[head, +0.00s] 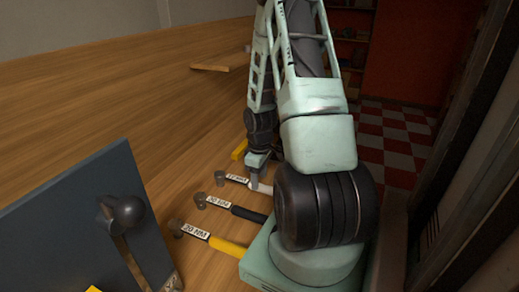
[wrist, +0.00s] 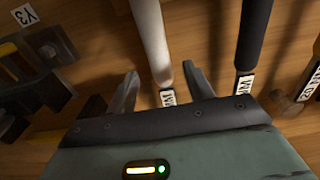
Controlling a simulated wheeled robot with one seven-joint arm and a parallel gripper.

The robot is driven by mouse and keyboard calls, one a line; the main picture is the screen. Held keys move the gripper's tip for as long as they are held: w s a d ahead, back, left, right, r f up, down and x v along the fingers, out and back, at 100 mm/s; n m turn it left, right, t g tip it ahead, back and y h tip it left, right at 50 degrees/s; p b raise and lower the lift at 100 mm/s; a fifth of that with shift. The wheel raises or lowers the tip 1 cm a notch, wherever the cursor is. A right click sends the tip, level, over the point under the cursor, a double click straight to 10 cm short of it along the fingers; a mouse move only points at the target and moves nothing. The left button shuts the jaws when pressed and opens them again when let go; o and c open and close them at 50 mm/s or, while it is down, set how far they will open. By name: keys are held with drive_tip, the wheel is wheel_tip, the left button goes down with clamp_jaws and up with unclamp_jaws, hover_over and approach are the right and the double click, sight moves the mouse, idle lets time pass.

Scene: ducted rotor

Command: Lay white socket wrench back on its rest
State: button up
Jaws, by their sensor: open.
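The white socket wrench (wrist: 151,38) has a pale handle and a small label near its neck. In the wrist view its handle runs between the two fingers of my gripper (wrist: 160,72), which are open with a gap on either side. In the head view my gripper (head: 257,178) is down at the white handle (head: 265,188), and the wrench's labelled head end (head: 235,180) points left. The wrench lies at or very near the wooden surface; whether anything bears it from below is hidden. I cannot clearly make out its rest.
A black-handled wrench (head: 248,214) lies beside the white one, then a yellow-handled wrench (head: 226,247). A dark fixture (wrist: 42,58) with a Y3 label stands left in the wrist view. A blue-grey panel (head: 75,225) stands front left. The wooden top (head: 120,95) is largely clear behind.

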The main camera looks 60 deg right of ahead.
wheel_tip(320, 180, up, 13)
drive_tip(key=shift+p, duration=0.3)
drive_tip(key=shift+s, duration=0.15)
